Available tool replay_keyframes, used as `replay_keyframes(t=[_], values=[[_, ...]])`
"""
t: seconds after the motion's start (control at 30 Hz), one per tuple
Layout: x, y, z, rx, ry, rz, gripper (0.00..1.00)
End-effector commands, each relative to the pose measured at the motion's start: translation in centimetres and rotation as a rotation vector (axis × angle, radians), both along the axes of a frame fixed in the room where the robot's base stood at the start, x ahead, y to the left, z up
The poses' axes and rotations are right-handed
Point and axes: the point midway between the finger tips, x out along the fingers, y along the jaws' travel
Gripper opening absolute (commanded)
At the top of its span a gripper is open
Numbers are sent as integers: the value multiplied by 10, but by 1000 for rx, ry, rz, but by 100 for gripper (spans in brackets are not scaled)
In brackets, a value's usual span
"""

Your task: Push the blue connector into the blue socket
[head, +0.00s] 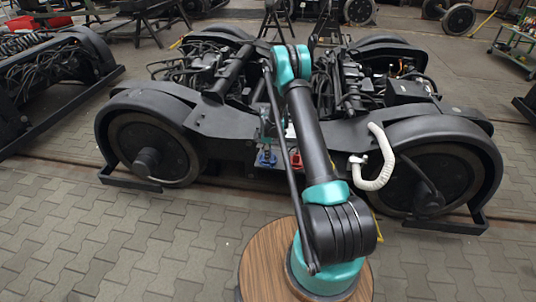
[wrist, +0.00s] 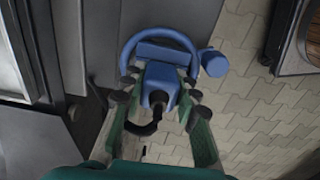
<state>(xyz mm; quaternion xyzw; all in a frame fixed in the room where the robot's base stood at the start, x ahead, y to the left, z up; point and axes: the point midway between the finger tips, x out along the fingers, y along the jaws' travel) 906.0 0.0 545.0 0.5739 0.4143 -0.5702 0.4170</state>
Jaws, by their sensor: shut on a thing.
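In the wrist view my gripper (wrist: 160,92) is shut on the blue connector (wrist: 158,99), with one finger on each side of it. A dark cable end shows below the connector. Just beyond it is the blue socket (wrist: 160,52), with a broad blue ring around it. The connector lines up roughly with the socket; whether they touch or how deep it sits cannot be told. In the head view a small blue part (head: 265,159) shows low on the bogie's side, left of my arm. My gripper cannot be made out clearly there.
A round blue cap (wrist: 213,62) sits right of the ring. The black bogie (head: 235,122) spans the head view, with a red part (head: 295,160) beside the blue one. A white hose (head: 384,160) hangs at its right. Paved floor (head: 130,240) is clear at front left.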

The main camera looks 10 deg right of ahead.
Motion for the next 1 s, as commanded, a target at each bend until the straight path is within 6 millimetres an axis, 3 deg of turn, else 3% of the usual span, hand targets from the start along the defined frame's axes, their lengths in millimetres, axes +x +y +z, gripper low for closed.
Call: replay_keyframes(t=[0.1, 0.37, 0.4, 0.6, 1.0], values=[[-2, 0, -9, 0, 4, 0, 0], [-3, 0, -10, 0, 5, 0, 0], [-3, 0, -10, 0, 6, 0, 38], [-3, 0, -9, 0, 5, 0, 62], [-2, 0, -1, 0, 3, 0, 62]])
